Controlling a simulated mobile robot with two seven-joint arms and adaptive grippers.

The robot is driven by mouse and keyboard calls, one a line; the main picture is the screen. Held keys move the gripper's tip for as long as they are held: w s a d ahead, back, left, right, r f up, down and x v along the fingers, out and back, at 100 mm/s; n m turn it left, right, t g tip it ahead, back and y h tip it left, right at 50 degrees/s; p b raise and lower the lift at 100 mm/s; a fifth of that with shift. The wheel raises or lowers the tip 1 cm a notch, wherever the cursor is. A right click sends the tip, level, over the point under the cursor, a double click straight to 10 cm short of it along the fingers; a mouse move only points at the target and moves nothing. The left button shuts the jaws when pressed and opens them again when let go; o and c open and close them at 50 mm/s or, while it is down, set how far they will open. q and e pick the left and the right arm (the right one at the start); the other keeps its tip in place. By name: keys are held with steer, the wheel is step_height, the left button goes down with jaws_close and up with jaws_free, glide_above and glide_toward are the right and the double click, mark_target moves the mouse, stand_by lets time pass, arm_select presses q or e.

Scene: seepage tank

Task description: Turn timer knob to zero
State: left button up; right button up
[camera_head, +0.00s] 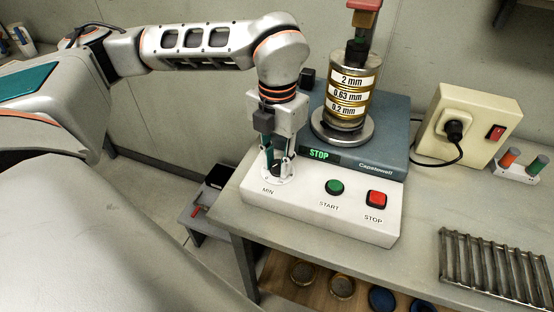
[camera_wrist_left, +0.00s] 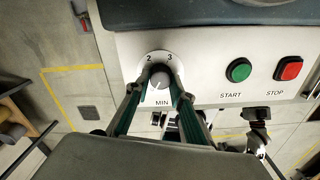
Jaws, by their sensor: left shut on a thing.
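In the left wrist view the numbers 2 and 3 show at the dial's top edge; the rest of the scale is hidden by my fingers. My left gripper (camera_wrist_left: 160,86) is shut on the knob, one finger on each side. In the head view my left gripper (camera_head: 277,165) points down at the knob at the left end of the white control panel (camera_head: 300,207). My right gripper is not in view.
A green START button (camera_head: 334,187) and a red STOP button (camera_head: 376,199) sit right of the knob. A sieve stack (camera_head: 347,95) stands on the shaker behind. A power socket box (camera_head: 468,122), a metal rack (camera_head: 497,265) and the table's left edge are nearby.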

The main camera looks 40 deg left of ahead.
mark_target(277, 165)
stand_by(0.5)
arm_select(q)
steer(key=o, duration=1.1)
step_height(277, 165, up, 12)
